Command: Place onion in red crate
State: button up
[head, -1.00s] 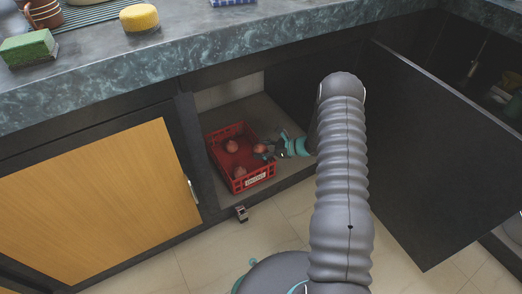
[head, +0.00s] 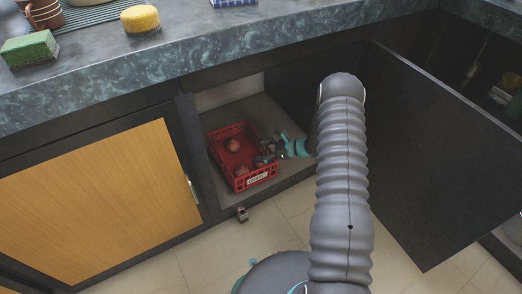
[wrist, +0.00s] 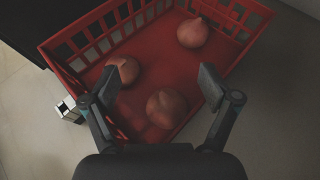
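The red crate (head: 262,179) sits inside the open lower cabinet, and its slatted rim also shows in the wrist view (wrist: 82,45). Three reddish-brown onions lie in it in the wrist view: one at the far right (wrist: 193,32), one at the left (wrist: 122,70) beside my left finger, and one nearer (wrist: 166,107) between and below my fingers. The head view shows one onion (head: 233,145) clearly; my gripper hides part of the crate there. My gripper (wrist: 158,84) is open over the crate, its fingers wide apart with nothing held. It enters from the crate's right (head: 265,154).
The open dark door (head: 450,150) stands to the right of my arm. The countertop (head: 290,40) overhangs the cabinet, with a green-topped sponge (head: 28,48) and a yellow round item (head: 140,18) on it. A wooden door (head: 95,205) is at left.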

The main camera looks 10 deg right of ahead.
jog(key=r+v, duration=0.1)
jog(key=v, duration=1)
jog(key=s+a+r+n+g+h, duration=0.1)
jog(key=s+a+r+n+g, duration=0.2)
jog(key=r, duration=0.5)
jog(key=s+a+r+n+h, duration=0.25)
jog(key=s+r+n, duration=0.2)
jog(key=r, duration=0.35)
jog(key=s+a+r+n+g+h, duration=0.1)
jog(key=s+a+r+n+g, duration=0.1)
jog(key=s+a+r+n, duration=0.35)
jog(key=s+r+n+t+h, duration=0.2)
jog(key=s+r+n, duration=0.3)
jog(key=s, duration=0.5)
jog(key=s+d+r+n+t+h, duration=0.1)
jog(key=s+r+n+h, duration=0.4)
jog(key=s+r, duration=0.5)
jog(key=shift+s+d+n+t, duration=0.15)
jog(key=shift+s+n+t, duration=0.15)
jog(key=shift+s+t, duration=0.35)
jog(key=shift+w+h, duration=0.15)
jog(key=shift+h, duration=0.1)
